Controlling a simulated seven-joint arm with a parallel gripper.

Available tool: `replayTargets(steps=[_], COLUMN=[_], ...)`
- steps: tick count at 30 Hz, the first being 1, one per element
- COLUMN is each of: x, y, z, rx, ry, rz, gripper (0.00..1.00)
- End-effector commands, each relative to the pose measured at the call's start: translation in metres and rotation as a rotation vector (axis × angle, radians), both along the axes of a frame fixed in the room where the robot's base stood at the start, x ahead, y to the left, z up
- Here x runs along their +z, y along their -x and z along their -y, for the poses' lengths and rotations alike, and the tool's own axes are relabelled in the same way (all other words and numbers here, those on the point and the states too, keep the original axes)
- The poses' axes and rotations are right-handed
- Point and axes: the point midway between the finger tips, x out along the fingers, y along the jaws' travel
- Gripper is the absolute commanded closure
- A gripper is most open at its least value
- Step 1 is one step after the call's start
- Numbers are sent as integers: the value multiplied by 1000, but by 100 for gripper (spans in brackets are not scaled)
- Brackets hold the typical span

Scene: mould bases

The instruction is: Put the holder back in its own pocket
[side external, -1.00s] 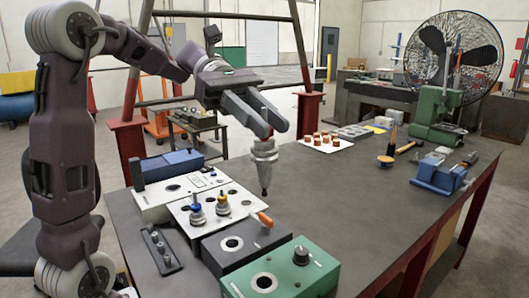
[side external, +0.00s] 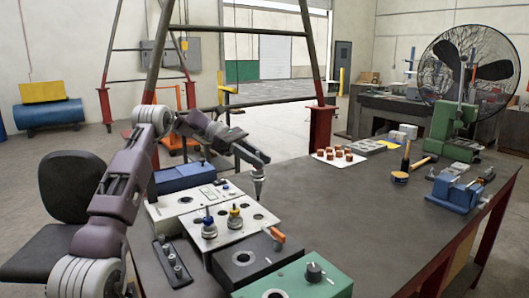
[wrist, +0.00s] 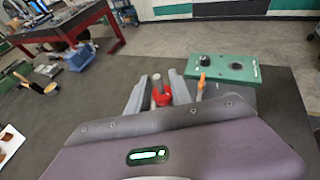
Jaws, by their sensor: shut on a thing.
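My gripper (side external: 261,160) is shut on a grey tapered holder (side external: 259,184), which hangs roughly upright with its narrow tip down. The tip shows just above the far part of a white base (side external: 231,247); its exact height and alignment are unclear. Dark round pockets show in this base, one (side external: 258,216) just below the tip in the picture. In the wrist view, a red part (wrist: 162,97) shows between the jaws of my gripper (wrist: 160,88); the holder's lower end is hidden.
A grey base (side external: 243,259) with an orange handle (side external: 277,235) and a green base (side external: 313,285) with a black knob (side external: 313,271) stand close by. A dark strip (side external: 171,262) lies at the left. The table's middle (side external: 350,215) is clear.

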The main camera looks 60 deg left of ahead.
Motion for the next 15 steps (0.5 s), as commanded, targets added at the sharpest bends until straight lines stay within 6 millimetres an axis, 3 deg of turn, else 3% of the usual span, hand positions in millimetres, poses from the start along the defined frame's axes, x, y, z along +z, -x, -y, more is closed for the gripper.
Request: replayTargets(steps=[15], x=[-54], y=[0], z=[1], rx=[-1], ry=[3], rz=[-1], gripper=[100])
